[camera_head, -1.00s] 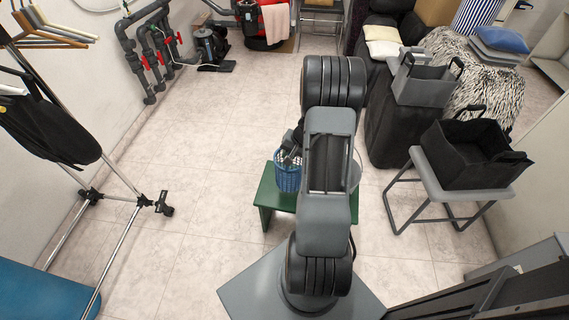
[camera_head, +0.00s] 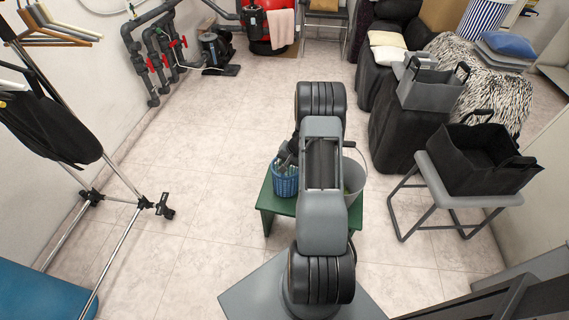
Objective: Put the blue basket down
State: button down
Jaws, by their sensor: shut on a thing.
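The blue basket (camera_head: 285,184) is a small round basket with openwork sides. It is at the left part of the green bench (camera_head: 268,204), upright; I cannot tell whether its base touches the bench top. My gripper (camera_head: 287,163) is at the basket's rim from above and shut on it. My own arm covers the middle of the bench and part of the gripper, so the fingertips are hard to see.
A grey bucket (camera_head: 354,178) stands on the bench's right side, partly behind my arm. A grey stool (camera_head: 437,178) with a black bag (camera_head: 482,158) is to the right. A clothes rack (camera_head: 122,180) stands left. Open tiled floor lies between.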

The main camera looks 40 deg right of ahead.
jog(key=shift+f, duration=0.15)
jog(key=c, duration=1.1)
grip_release()
jog(key=shift+r, duration=0.2)
